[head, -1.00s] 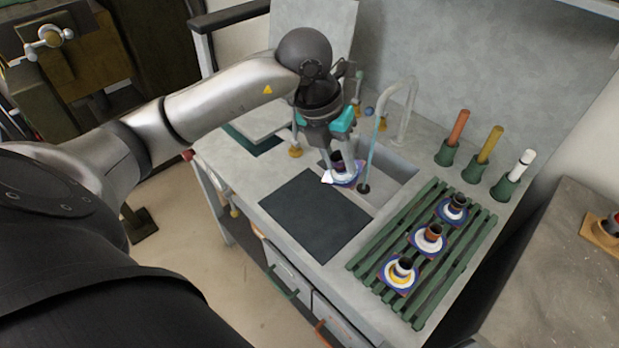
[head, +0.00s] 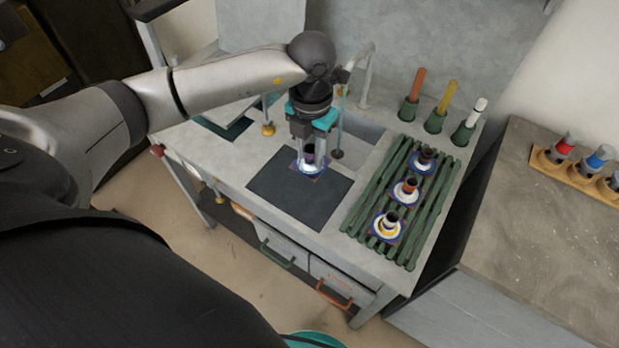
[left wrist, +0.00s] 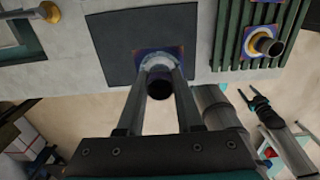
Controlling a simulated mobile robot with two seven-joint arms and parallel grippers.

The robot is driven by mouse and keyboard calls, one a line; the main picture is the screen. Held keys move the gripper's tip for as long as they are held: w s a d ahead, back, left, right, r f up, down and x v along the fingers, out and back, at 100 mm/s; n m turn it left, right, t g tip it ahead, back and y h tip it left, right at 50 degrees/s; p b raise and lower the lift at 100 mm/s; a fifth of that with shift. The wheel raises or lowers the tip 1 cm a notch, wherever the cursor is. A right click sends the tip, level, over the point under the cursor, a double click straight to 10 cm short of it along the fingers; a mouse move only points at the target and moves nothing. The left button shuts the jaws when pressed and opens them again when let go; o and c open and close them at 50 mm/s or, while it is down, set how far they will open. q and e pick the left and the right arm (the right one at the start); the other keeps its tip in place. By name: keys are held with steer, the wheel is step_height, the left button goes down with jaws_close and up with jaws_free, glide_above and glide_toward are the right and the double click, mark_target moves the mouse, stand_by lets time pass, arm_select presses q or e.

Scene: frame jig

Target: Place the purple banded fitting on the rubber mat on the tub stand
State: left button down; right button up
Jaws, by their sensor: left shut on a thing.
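The purple banded fitting (head: 309,152) is a small dark cup on a white ring and a blue-purple square base. My left gripper (head: 310,158) points down and is shut on the fitting, with a finger on each side. The fitting is at the back part of the dark rubber mat (head: 295,197) on the grey tub stand. In the left wrist view, the fitting (left wrist: 160,87) is between the fingers and its base overlaps the mat (left wrist: 115,45). I cannot tell whether the base touches the mat. My right gripper (left wrist: 258,103) shows small, its prongs apart and empty.
A green slatted rack (head: 364,217) right of the mat holds three similar fittings on square bases. The sink basin (head: 362,138) and a tap (head: 368,65) are behind. Three upright handles (head: 447,97) stand at the back right. The mat's front part is clear.

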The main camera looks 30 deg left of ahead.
mark_target(311, 190)
arm_select(q)
step_height(311, 190, down, 10)
steer(key=shift+r+b, duration=0.1)
steer(key=shift+b, duration=0.5)
steer(key=c, duration=1)
jaws_free()
steer(key=shift+f, duration=0.25)
steer(key=o, duration=0.4)
steer(key=shift+o, duration=0.2)
steer(key=shift+r, duration=0.1)
steer(key=shift+r, duration=0.15)
step_height(311, 190, up, 12)
steer(key=shift+p, duration=0.75)
